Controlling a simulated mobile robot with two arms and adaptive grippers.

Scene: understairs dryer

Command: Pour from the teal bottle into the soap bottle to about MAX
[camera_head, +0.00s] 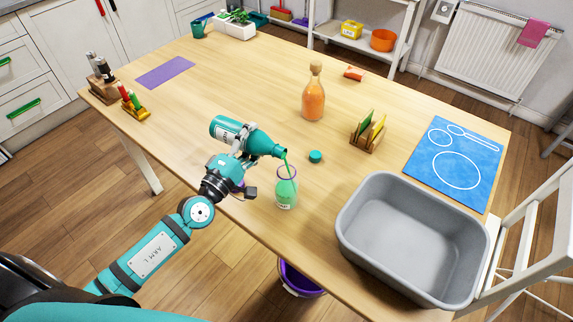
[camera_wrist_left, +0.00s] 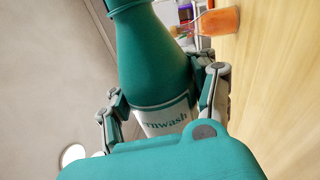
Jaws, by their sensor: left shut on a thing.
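The teal bottle (camera_head: 247,136) is tilted well over, mouth to the right and down, above the table. My left gripper (camera_head: 240,150) is shut around its body; in the left wrist view the bottle (camera_wrist_left: 150,55) lies between the fingers, its white label partly covered. A green stream runs from its mouth into the soap bottle (camera_head: 286,188), a small clear bottle standing upright on the table. Green liquid shows inside the soap bottle; its MAX mark is too small to make out. A teal cap (camera_head: 315,156) lies on the table behind it. My right gripper is not in view.
A large grey basin (camera_head: 352,207) stands to the right. An orange corked bottle (camera_head: 313,98) and a wooden holder (camera_head: 366,140) stand farther back. A blue mat (camera_head: 480,150) lies at the right. The table's left middle is mostly clear.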

